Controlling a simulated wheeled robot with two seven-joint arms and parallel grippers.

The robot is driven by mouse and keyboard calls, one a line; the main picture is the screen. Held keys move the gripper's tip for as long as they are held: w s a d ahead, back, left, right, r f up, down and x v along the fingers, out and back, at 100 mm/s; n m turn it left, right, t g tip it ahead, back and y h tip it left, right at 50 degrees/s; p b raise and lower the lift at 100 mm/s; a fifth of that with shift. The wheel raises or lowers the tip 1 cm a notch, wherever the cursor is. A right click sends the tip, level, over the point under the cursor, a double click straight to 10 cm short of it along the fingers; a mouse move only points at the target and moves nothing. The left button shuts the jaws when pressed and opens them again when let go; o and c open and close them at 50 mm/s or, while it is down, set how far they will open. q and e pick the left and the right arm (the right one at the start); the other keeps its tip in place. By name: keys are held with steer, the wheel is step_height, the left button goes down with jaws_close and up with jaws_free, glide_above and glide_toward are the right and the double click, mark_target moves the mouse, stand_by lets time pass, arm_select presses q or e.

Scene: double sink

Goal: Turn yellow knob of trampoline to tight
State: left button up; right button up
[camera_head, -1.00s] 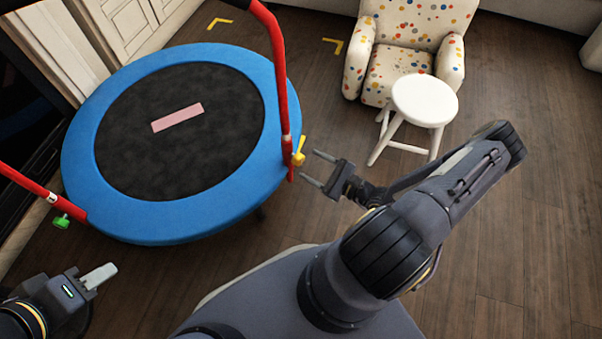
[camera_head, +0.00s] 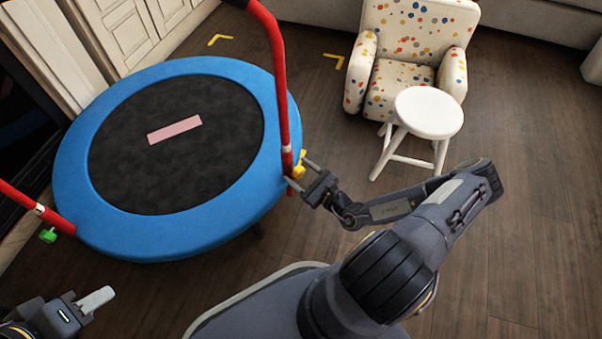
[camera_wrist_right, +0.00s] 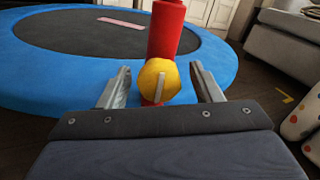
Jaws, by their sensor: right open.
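The trampoline (camera_head: 85,135) has a blue rim and a black mat. Its yellow knob (camera_head: 300,163) sits low on the red handle post (camera_head: 283,110) on the right side. In the right wrist view the yellow knob (camera_wrist_right: 159,80) is centred, with a pale upright ridge on its face. My right gripper (camera_head: 302,174) is at the knob; its open fingers (camera_wrist_right: 162,82) stand on either side of it, with a gap showing on both sides. My left gripper (camera_head: 92,302) is low at the left, away from the trampoline; only one finger shows clearly.
A green knob (camera_head: 47,236) is on the other red post (camera_head: 22,202) at the left. A white stool (camera_head: 428,112) and a dotted armchair (camera_head: 405,80) stand at the right. White cabinets (camera_head: 125,35) are behind the trampoline.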

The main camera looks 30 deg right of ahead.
steer(key=c, duration=1)
steer(key=shift+r, duration=0.1)
